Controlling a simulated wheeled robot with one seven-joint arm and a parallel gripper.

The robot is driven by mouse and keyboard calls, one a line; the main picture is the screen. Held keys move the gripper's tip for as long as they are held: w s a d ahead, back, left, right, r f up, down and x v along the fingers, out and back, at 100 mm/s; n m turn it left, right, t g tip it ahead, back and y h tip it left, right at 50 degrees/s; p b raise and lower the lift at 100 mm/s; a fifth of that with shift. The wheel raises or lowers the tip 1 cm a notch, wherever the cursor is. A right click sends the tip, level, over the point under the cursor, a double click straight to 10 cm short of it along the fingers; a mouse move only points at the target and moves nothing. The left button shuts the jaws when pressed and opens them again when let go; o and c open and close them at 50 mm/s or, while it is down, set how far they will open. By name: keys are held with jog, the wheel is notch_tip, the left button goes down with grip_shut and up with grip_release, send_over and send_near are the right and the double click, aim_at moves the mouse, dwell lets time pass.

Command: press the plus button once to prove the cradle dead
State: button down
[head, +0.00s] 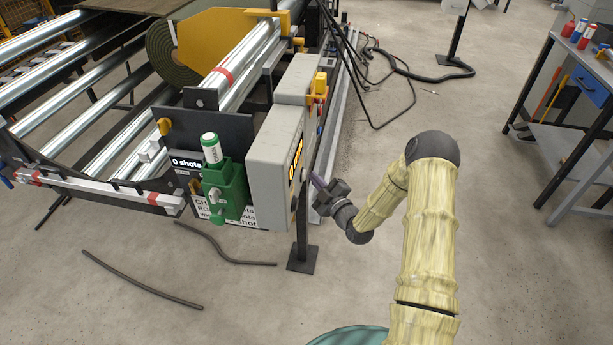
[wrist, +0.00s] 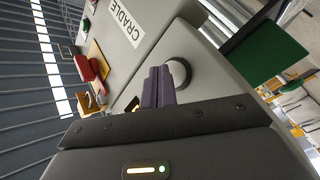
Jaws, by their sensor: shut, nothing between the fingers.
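The grey control box (head: 272,165) stands on a dark post beside the roller cradle. My gripper (head: 317,182) is at the right side of this box, its purple fingers pointing at the box face.
Red (wrist: 88,66) and yellow fittings stick out from the box. A workbench (head: 570,100) is at right, with open floor between.

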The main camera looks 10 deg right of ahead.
jog(key=shift+w+a, duration=0.15)
jog(key=shift+a, duration=0.3)
dwell(0.6)
jog(key=shift+d, duration=0.1)
jog(key=shift+s+d+b, duration=0.25)
jog(key=shift+d+b, duration=0.2)
jog(key=shift+d, duration=0.3)
jog(key=d, duration=0.1)
jog(key=s+d, duration=0.1)
jog(key=d, duration=0.1)
jog(key=d+b, duration=0.1)
jog(key=shift+s+d, duration=0.3)
jog(key=shift+d, duration=0.1)
dwell(0.9)
